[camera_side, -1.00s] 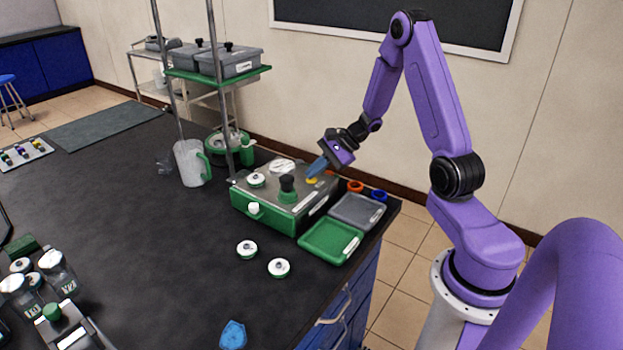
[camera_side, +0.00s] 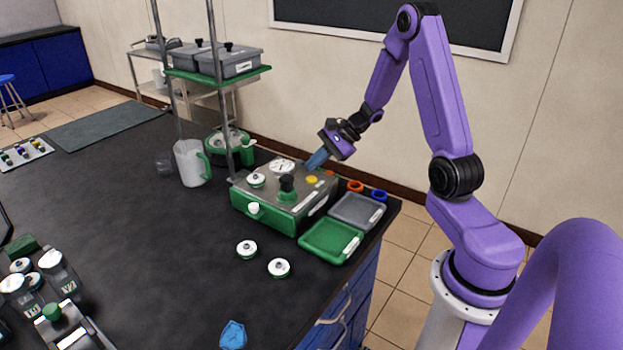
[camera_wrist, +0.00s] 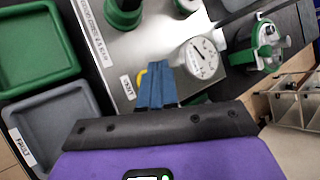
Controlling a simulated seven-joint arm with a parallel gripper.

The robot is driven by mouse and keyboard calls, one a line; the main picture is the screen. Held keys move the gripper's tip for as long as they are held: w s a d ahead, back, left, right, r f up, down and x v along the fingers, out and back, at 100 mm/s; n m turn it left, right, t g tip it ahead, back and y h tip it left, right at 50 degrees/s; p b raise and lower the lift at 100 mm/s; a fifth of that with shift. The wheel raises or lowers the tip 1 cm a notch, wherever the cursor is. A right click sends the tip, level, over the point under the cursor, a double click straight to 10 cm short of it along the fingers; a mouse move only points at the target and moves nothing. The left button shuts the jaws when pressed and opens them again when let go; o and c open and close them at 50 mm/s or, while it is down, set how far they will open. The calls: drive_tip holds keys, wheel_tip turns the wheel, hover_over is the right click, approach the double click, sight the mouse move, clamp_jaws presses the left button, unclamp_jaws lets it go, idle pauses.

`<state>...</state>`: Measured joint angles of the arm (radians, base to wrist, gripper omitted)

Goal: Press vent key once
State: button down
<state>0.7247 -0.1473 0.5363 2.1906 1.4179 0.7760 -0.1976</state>
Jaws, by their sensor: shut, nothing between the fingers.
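The vent key is a yellow button (camera_side: 311,179) on the steel top of the green-fronted control box (camera_side: 267,215). In the wrist view the yellow key (camera_wrist: 140,76) shows beside a small white label that seems to read VENT (camera_wrist: 128,87). My gripper (camera_side: 309,166) is shut and empty, with its blue fingers pointing down at the box top, just behind the key in the side view. In the wrist view the blue fingers (camera_wrist: 157,82) cover part of the key. I cannot tell whether they touch the box.
A round white gauge (camera_wrist: 200,57) sits close by the fingers. A black-topped green knob (camera_side: 288,188) stands up on the box. A green tray (camera_side: 318,258) and a grey tray (camera_side: 338,218) lie beside it. A metal post (camera_side: 220,90) rises behind the box.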

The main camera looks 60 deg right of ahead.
sight(315, 179)
drive_tip(key=shift+r, duration=2)
drive_tip(key=shift+a, duration=0.1)
drive_tip(key=s+a+r+n+g, duration=0.1)
drive_tip(key=s+a+n+g, duration=0.4)
drive_tip(key=a, duration=0.4)
drive_tip(key=s+a+r+n+g, duration=0.2)
drive_tip(key=s+a+n, duration=0.4)
drive_tip(key=a+n, duration=0.3)
drive_tip(key=s+a+r+n+h, duration=0.1)
drive_tip(key=s+n+h, duration=0.2)
drive_tip(key=s+n, duration=0.5)
drive_tip(key=s+a+n+h, duration=0.2)
drive_tip(key=s+n, duration=0.7)
drive_tip(key=s, duration=0.1)
drive_tip(key=shift+s+r+h, duration=0.4)
